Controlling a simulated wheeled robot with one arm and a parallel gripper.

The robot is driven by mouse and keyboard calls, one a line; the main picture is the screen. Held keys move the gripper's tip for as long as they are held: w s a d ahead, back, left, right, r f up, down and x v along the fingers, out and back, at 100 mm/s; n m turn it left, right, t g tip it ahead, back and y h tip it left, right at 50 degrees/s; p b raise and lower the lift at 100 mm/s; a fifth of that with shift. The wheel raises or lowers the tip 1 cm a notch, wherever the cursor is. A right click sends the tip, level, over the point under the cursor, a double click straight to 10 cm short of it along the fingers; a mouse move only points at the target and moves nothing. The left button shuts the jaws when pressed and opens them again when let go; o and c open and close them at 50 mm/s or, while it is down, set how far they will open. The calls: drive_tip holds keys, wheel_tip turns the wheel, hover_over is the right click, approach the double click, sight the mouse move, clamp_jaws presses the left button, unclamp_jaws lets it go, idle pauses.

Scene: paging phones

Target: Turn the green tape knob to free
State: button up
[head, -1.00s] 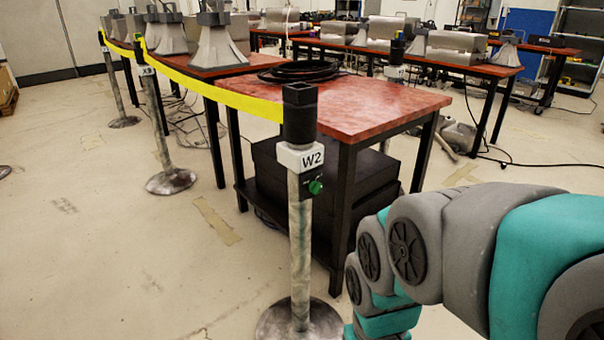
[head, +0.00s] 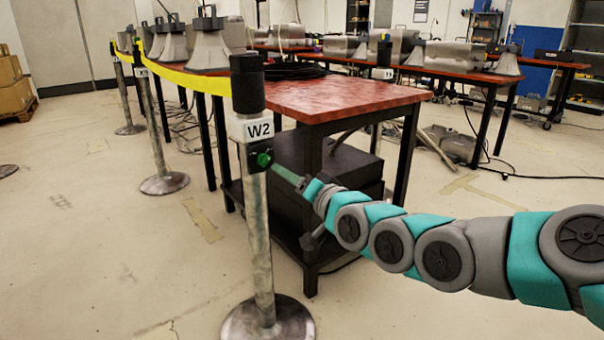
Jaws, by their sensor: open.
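The green knob (head: 264,158) sits on a black plate on the post (head: 260,235), just below the white W2 label (head: 259,129). My arm reaches in from the right, and my gripper (head: 280,170) points at the knob from its lower right. The gripper is open, with its tips very close to the knob. I cannot tell whether they touch it or reach around it. The markings beside the knob are too small to read, so its setting is unclear. The yellow tape (head: 185,82) runs from the post's black head to the back left.
A red-topped table (head: 340,98) with dark boxes (head: 325,165) beneath stands right behind the post and close to my arm. Another post (head: 155,130) stands at the left. The post's round base (head: 285,322) rests on the floor. Floor at the left front is clear.

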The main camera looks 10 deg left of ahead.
sight(267, 162)
drive_tip(key=shift+x, duration=3.95)
clamp_jaws()
